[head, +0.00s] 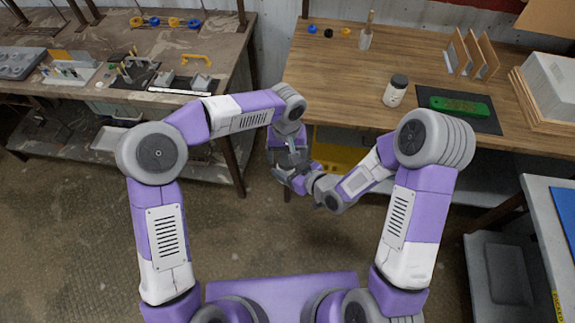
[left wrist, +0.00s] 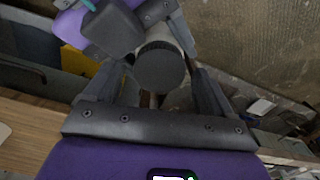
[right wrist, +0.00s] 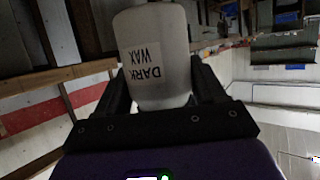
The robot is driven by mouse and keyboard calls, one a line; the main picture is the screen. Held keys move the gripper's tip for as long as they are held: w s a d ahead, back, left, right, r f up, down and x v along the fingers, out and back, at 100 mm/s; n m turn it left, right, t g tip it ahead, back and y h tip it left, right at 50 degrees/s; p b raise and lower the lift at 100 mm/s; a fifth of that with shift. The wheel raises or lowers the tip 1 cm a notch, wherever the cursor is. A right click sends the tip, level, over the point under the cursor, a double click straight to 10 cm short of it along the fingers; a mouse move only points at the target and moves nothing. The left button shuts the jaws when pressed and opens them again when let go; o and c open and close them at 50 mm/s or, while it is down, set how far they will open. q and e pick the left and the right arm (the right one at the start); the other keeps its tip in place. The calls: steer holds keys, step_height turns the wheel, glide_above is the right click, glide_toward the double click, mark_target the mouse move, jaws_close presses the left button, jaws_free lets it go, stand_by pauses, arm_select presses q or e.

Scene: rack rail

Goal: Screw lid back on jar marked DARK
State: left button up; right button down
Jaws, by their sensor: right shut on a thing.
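The DARK WAX jar (right wrist: 158,60) is a frosted pale jar with a white label that reads upside down in the right wrist view. My right gripper (head: 303,176) is shut on its body and holds it in the air in front of the tables. A dark round lid (left wrist: 160,68) faces the left wrist view at the end of the pale jar body; whether it is threaded tight I cannot tell. My left gripper (left wrist: 164,82) is open, with its fingers on either side of the lid and gaps between. In the head view the arms mostly hide the jar.
Another jar (head: 396,90) with a dark lid stands on the right wooden table (head: 330,85), near a green object (head: 462,106) on a dark mat. Brushes stand in a bottle (head: 366,38). Tools crowd the left bench (head: 215,50). A yellow bin (head: 340,150) is under the right table.

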arm_select(q)
steer(key=shift+r, duration=0.15)
step_height(320, 180, up, 4)
steer(key=shift+r, duration=0.1)
stand_by(0.4)
steer(key=shift+c, duration=0.5)
steer(key=r+n, duration=0.1)
steer(key=n, duration=0.1)
steer(key=shift+r+n, duration=0.2)
steer(key=shift+n, duration=0.2)
step_height(320, 180, up, 2)
steer(key=n, duration=0.4)
